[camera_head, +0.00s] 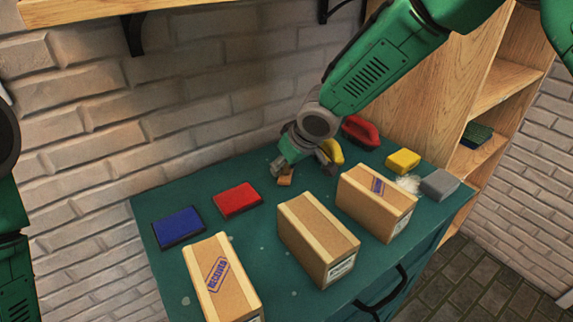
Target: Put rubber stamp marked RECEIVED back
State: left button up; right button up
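A small wooden block, likely a rubber stamp (285,178), stands on the green table top (262,238) near the back edge; its marking is not readable. My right gripper (303,168) is low over the table's back part, its fingers spread apart. The wooden piece is by its left finger, partly hidden, and I see no grip on it. Of my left arm, only links show at the left edge; its gripper is out of view. A cardboard box (234,289) at the front left bears a blue RECEIVED print.
A blue pad (178,227) and a red pad (237,199) lie at left. Two more boxes (306,222) (387,190) stand centre and right. A yellow item (333,152), red item (362,130), yellow block (403,160) and grey block (440,184) are behind. A wooden shelf (440,105) adjoins.

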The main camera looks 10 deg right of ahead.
jog(key=shift+s+a+r, duration=0.1)
jog(key=shift+s+r, duration=0.05)
jog(key=shift+r, duration=0.4)
jog(key=p+v, duration=0.1)
jog(key=v, duration=1)
jog(key=shift+s, duration=0.1)
